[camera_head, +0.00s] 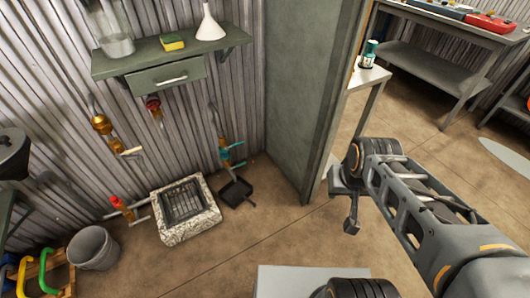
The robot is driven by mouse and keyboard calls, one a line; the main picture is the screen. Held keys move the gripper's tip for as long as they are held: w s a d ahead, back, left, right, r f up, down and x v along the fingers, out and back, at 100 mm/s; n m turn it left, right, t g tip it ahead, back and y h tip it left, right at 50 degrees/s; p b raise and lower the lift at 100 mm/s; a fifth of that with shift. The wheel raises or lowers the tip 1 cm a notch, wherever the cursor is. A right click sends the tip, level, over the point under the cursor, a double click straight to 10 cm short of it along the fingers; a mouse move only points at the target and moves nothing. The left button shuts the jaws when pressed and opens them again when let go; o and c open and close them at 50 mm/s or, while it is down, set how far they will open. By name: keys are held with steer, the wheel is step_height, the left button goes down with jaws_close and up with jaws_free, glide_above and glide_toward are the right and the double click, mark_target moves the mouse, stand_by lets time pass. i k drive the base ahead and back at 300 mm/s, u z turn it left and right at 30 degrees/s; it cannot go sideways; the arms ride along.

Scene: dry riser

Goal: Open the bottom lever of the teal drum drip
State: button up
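A pipe fitting with teal levers (230,153) is on the corrugated wall, left of the grey-green partition. It has an upper and a lower teal part, and the lower one is small in view. A dark square drip pan (236,192) is on the floor below it. I cannot make out a drum there or tell how far each lever is turned. My gripper (351,224) hangs in front of the partition's right edge, well to the right of the teal fitting and apart from it. Its fingers are too small and dark to read.
A stone-rimmed drain (204,221) and a grey bucket (94,247) are at lower left. Brass and red valves (104,124) and a shelf with a drawer (166,77) are on the wall.

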mark_target(240, 165)
steer(key=z, duration=0.05)
steer(key=i, duration=0.9)
steer(key=u, duration=0.9)
steer(key=i, duration=0.65)
steer(key=u, duration=0.6)
